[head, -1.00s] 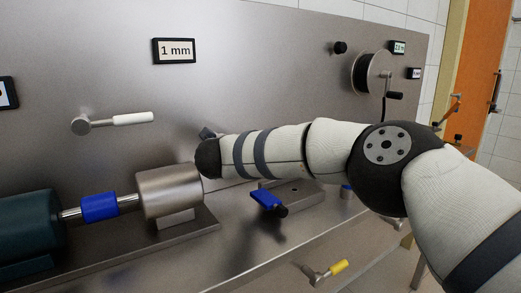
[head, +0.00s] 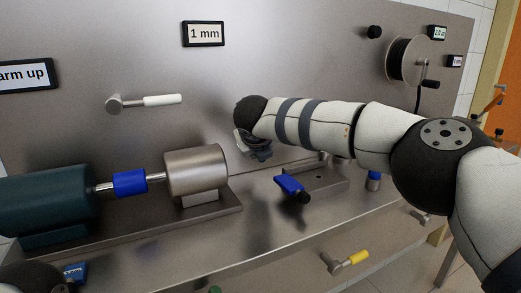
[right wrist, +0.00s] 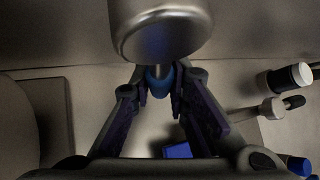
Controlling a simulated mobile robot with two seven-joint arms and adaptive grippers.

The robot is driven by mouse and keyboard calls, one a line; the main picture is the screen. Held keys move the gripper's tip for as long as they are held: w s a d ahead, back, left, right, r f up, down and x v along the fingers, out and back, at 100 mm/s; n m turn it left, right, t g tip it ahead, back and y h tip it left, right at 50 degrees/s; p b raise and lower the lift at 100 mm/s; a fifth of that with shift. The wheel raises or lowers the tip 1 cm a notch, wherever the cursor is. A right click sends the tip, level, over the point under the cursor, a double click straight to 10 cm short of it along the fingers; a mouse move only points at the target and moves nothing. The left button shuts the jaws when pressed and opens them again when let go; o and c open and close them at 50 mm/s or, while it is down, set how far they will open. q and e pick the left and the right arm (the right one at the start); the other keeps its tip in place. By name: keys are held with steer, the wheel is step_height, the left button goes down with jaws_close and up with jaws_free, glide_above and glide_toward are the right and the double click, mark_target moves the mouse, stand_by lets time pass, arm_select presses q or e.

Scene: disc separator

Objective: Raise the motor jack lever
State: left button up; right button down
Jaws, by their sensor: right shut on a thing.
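My right arm comes in from the right in the head view. In the right wrist view the right gripper (right wrist: 160,92) is shut on a small blue piece (right wrist: 159,77) joined to a rounded metal body (right wrist: 160,28). Which lever is the motor jack lever I cannot tell. A white-handled lever (head: 160,100) lies level on the panel. A yellow-handled lever (head: 350,259) is below the bench. My left gripper's fingers are not visible.
A dark green motor (head: 45,200) and blue coupling (head: 129,182) stand left of the drum. A blue-handled fixture (head: 290,186) sits on the bench right of it, also blue in the wrist view (right wrist: 177,151). A crank wheel (head: 405,60) is at upper right.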

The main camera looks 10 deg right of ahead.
stand_by(0.4)
steer(key=c, duration=1.5)
jaws_free()
steer(key=shift+c, duration=0.2)
steer(key=v, duration=1.2)
steer(key=shift+f, duration=0.1)
